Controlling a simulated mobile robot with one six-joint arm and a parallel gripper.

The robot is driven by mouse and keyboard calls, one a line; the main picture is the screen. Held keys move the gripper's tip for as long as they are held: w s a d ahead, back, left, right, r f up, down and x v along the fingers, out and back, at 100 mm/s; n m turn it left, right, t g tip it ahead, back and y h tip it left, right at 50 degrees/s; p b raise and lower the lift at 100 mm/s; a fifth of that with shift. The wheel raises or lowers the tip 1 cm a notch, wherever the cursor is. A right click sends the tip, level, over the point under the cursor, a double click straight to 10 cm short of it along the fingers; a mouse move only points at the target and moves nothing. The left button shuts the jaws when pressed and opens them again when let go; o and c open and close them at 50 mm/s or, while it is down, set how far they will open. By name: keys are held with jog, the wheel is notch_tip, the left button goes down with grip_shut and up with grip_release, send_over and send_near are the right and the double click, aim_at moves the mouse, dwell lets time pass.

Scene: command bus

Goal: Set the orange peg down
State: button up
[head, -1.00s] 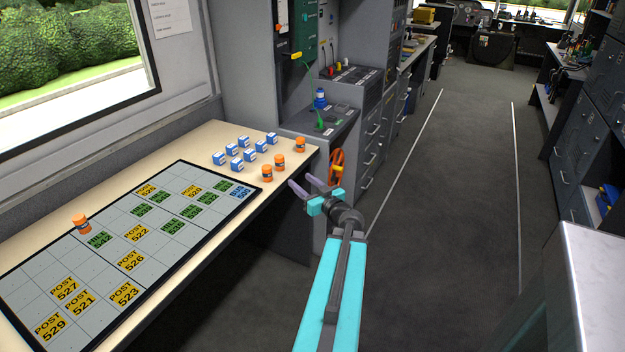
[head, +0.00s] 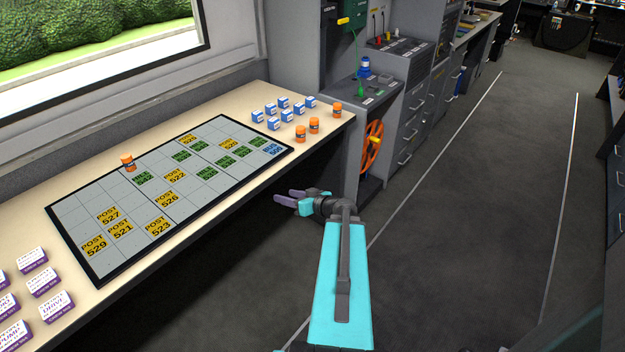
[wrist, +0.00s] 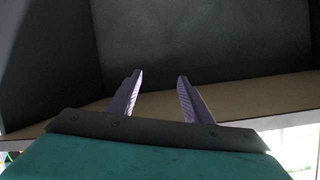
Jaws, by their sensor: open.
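One orange peg (head: 128,163) with a dark band stands on the grid board (head: 70,226), at its far edge by the green HILL 542 cell. Three more orange pegs stand together on the bare tabletop right of the board: a near one (head: 300,133), a middle one (head: 314,125) and a far one (head: 337,110). My gripper (head: 281,199) is open and empty, out past the table's front edge and apart from every peg. In the wrist view its two fingers (wrist: 158,92) are spread with nothing between them, and no peg shows.
Several blue-and-white blocks (head: 274,124) stand by the three pegs. Several white-and-purple boxes (head: 43,281) are at the table's near left end. A cabinet with an orange reel (head: 371,148) stands beyond the table. The floor (head: 450,220) to the right is clear.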

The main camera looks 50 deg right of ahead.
jog(key=s+a+f+n+g+y, duration=0.1)
jog(key=a+f+g+y, duration=0.15)
jog(key=a+f, duration=0.65)
jog(key=s+a+f+g+y, duration=0.15)
jog(key=a+f+g, duration=0.3)
jog(key=a, duration=0.85)
jog(key=a+f+n+g+y, duration=0.1)
jog(key=a+f+g+y, duration=0.1)
jog(key=a+f, duration=0.7)
jog(key=s+a+f+g+h, duration=0.2)
jog(key=s+a+f+g, duration=0.1)
jog(key=s, duration=0.4)
jog(key=s+a+f+n+g+h, duration=0.1)
jog(key=s+a+f+g, duration=0.1)
jog(key=s+a, duration=0.4)
jog(key=s+a+f+g+h, duration=0.2)
jog(key=s+a+f+g, duration=0.1)
jog(key=s, duration=0.6)
jog(key=shift+a+f+n+g+h, duration=0.35)
jog(key=shift+a+g, duration=0.35)
jog(key=shift+g, duration=0.4)
jog(key=c, duration=0.4)
